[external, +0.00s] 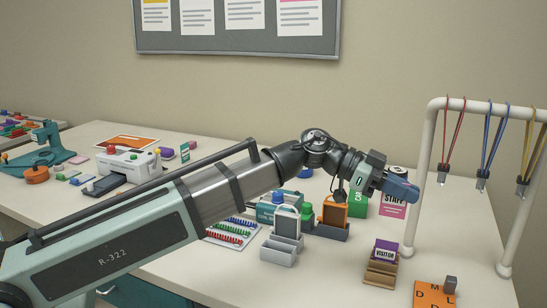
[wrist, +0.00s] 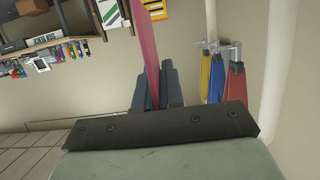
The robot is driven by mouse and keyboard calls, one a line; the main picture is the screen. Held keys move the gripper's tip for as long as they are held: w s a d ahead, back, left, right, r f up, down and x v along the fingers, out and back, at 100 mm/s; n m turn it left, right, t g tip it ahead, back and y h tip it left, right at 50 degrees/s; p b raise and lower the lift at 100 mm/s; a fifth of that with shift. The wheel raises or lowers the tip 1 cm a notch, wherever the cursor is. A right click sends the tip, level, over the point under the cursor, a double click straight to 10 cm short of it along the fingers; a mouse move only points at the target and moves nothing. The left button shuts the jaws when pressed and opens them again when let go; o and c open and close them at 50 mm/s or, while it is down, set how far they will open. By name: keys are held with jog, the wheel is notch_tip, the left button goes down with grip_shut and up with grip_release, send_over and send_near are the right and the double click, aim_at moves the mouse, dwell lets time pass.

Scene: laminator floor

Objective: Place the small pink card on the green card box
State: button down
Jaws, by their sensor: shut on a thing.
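My gripper (external: 402,188) is at the end of the outstretched arm, its blue fingers shut on the small pink card (external: 392,211). The card has a white band reading STAFF and shows just below the fingers. In the wrist view the pink card (wrist: 151,50) is seen almost edge-on, rising between the fingers (wrist: 155,88). The green card box (external: 358,205) stands on the table just left of the card in the external view, partly hidden by my wrist. I cannot tell the gap between card and box.
Left of the green box are an orange-framed holder (external: 334,211) and a grey holder (external: 284,245). A VISITOR card box (external: 382,263) stands in front. A white rack (external: 429,150) with hanging lanyards is at the right. An orange letter board (external: 432,296) lies near the front.

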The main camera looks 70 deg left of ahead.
jog(key=w+a+r, duration=0.1)
jog(key=w+a, duration=0.3)
jog(key=a, duration=0.6)
jog(key=w+a+r, duration=0.1)
jog(key=w+a, duration=0.4)
jog(key=a, duration=0.4)
jog(key=w+a+r, duration=0.1)
jog(key=w+a, duration=0.3)
jog(key=a, duration=0.6)
jog(key=shift+a+f, duration=0.15)
jog(key=shift+f, duration=7.3)
jog(key=shift+f, duration=0.1)
jog(key=c, duration=1.3)
grip_release()
jog(key=shift+o, duration=0.2)
